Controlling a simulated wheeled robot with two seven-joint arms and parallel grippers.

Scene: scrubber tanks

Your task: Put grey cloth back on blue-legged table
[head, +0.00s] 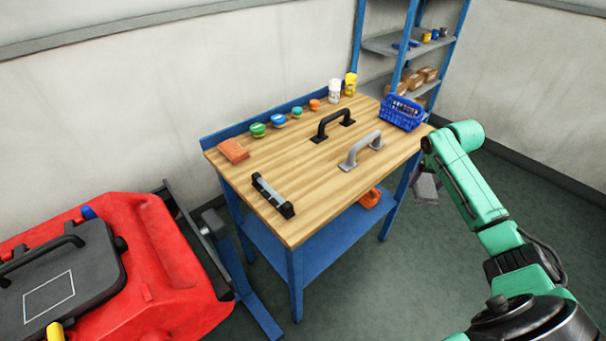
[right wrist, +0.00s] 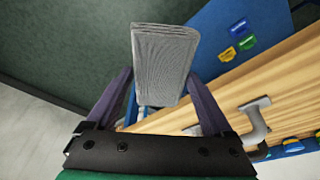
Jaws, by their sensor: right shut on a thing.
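The blue-legged table (head: 305,168) has a striped wooden top and stands in the middle of the head view. My right gripper (head: 427,168) is just right of the table's right edge. It is shut on the grey cloth (head: 426,188), which hangs beneath it, apart from the tabletop in the picture. In the right wrist view the folded, ribbed cloth (right wrist: 165,55) sits between the two fingers of the gripper (right wrist: 160,88), with the wooden top behind to the right. My left gripper is not in view.
On the tabletop are a blue basket (head: 402,112), a black handle (head: 332,124), a grey handle (head: 361,149), a level-like bar (head: 272,196), an orange block (head: 233,151), and small pots and bottles at the back. The middle front is clear. A red machine (head: 165,250) stands left.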

